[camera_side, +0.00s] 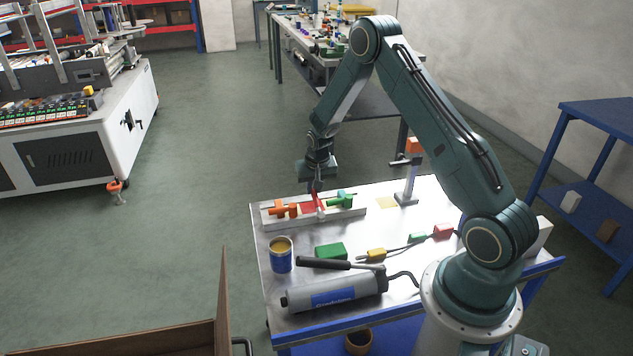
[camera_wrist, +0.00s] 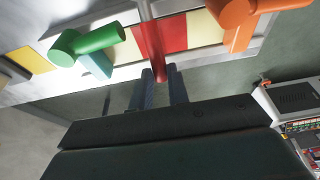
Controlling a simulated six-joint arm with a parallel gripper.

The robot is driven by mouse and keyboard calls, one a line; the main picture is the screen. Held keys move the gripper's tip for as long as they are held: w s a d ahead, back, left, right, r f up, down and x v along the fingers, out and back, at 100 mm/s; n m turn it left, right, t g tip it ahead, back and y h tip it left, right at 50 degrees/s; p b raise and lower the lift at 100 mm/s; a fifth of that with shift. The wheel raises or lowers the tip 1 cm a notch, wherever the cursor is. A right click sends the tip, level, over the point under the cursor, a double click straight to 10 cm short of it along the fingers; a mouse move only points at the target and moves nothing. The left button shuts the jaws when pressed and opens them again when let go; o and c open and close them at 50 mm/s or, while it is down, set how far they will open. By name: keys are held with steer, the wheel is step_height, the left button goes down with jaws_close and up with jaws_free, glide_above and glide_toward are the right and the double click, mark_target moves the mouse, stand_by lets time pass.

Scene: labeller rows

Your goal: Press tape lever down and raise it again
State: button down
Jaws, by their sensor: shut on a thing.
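A pale lever panel (camera_side: 351,212) lies along the far left edge of the metal workbench, carrying an orange, a red and a green lever. My gripper (camera_side: 316,186) is over its middle and shut on the red lever (camera_side: 319,201). In the wrist view, the red lever's end (camera_wrist: 158,73) sits between the fingertips of my gripper (camera_wrist: 162,76). The green lever (camera_wrist: 92,40) and the orange lever (camera_wrist: 236,14) stand apart on either side. No label shows which one is the tape lever. The red lever is partly hidden by my fingers in the side view.
On the workbench (camera_side: 400,290) are a blue can (camera_side: 280,256), a green block (camera_side: 331,251), a grey cylindrical tool (camera_side: 335,290), a yellow connector with a cable (camera_side: 376,254) and a small post (camera_side: 410,184). A brown open box (camera_side: 190,340) stands at front left.

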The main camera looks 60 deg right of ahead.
mark_target(317, 203)
steer(key=shift+s+a+r+t+h, duration=0.6)
steer(key=shift+r+t+h, duration=0.1)
steer(key=shift+t+h, duration=0.2)
steer(key=shift+s+a+r+t+h, duration=0.6)
steer(key=shift+s+a+t+h, duration=0.15)
steer(key=shift+t+h, duration=0.35)
steer(key=c, duration=1.3)
jaws_free()
steer(key=shift+d, duration=0.1)
steer(key=shift+r, duration=0.15)
steer(key=shift+v, duration=6.85)
